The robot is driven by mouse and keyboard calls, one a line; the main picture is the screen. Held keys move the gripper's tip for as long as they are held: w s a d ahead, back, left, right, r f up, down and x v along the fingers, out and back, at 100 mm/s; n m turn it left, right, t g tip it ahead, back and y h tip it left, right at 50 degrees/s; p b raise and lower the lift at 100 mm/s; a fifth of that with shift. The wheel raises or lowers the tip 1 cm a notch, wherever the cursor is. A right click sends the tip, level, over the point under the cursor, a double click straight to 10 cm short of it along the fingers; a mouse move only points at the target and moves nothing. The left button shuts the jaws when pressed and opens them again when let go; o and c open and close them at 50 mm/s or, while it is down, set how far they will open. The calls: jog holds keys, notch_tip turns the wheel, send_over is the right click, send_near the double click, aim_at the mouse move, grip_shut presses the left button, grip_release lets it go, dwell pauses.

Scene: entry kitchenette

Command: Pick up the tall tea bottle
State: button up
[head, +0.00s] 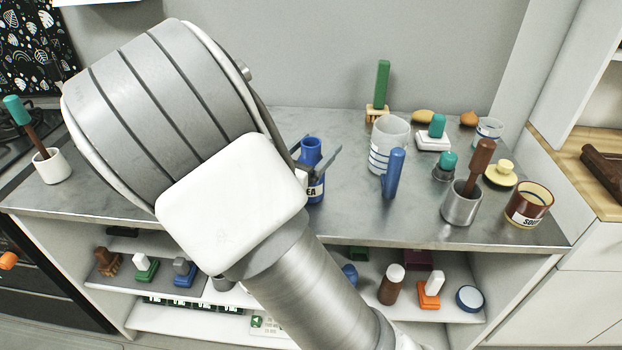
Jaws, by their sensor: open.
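The tall tea bottle is a blue bottle (314,188) with a white label whose visible letters end in "EA". It stands upright on the grey counter (345,222), left of the striped white canister. My gripper (324,143) is open, with its two dark fingers showing on either side of the bottle's upper part. I cannot tell whether either finger touches the bottle. My arm hides the bottle's left side and much of the gripper.
Right of the bottle stand the striped canister (386,135), a blue upright object (393,174), a metal cup (461,205) with a brown-handled tool, and a brown soup can (528,205). A white cup (52,166) stands far left. Shelves below hold several small items.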

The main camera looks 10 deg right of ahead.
jog(key=shift+w+d, duration=0.3)
jog(key=shift+c, duration=0.4)
grip_shut()
jog(key=shift+r, duration=0.1)
